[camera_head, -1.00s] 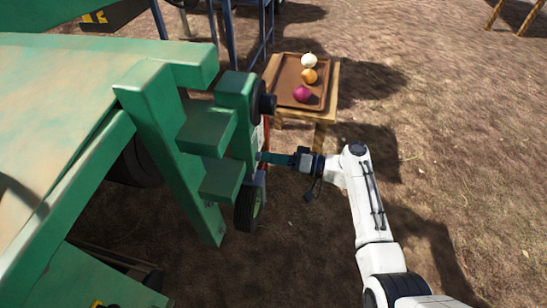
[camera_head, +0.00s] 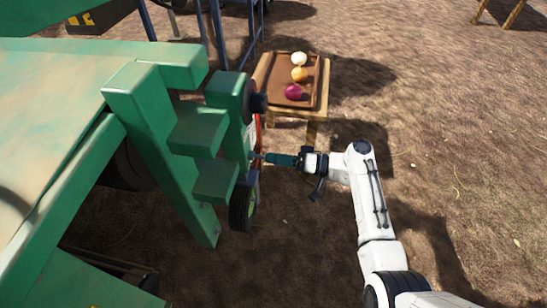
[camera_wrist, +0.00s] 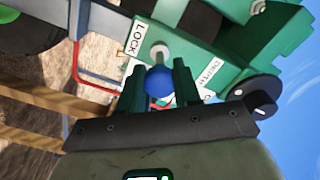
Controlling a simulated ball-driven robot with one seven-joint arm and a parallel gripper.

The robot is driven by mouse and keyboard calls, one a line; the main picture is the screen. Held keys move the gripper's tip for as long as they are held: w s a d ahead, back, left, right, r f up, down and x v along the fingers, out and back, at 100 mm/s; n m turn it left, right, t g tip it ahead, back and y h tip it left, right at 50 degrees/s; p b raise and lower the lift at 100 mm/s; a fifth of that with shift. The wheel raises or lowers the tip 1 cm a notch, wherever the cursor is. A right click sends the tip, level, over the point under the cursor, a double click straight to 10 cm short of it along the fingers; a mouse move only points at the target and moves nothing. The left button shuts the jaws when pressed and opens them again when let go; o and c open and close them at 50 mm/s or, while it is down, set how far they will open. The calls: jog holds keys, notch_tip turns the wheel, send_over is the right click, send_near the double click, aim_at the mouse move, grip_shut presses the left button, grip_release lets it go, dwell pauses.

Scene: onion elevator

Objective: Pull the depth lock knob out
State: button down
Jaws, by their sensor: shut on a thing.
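The depth lock knob is a blue ball (camera_wrist: 159,86) on a short pale shaft (camera_wrist: 159,54) that comes out of the green machine plate between the LOCK label (camera_wrist: 135,37) and the DEPTH label (camera_wrist: 209,72). In the wrist view my gripper (camera_wrist: 157,84) is shut on the knob, with one dark green finger on each side of it. In the head view my gripper (camera_head: 266,157) points left at the side of the green machine (camera_head: 190,190). A small gap shows between its fingertips and the machine there. The knob is too small to make out in that view.
A small wheel (camera_head: 243,205) hangs on the machine just below my gripper. A wooden table (camera_head: 318,98) with a brown tray (camera_head: 281,66) of onions stands behind it. Bare ground lies open to the right. A black round handle (camera_wrist: 262,103) sits near the labels.

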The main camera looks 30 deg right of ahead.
jog(key=c, duration=0.8)
grip_release()
jog(key=shift+s+d, duration=0.1)
jog(key=shift+d, duration=0.1)
jog(key=p+v, duration=0.2)
jog(key=v, duration=0.9)
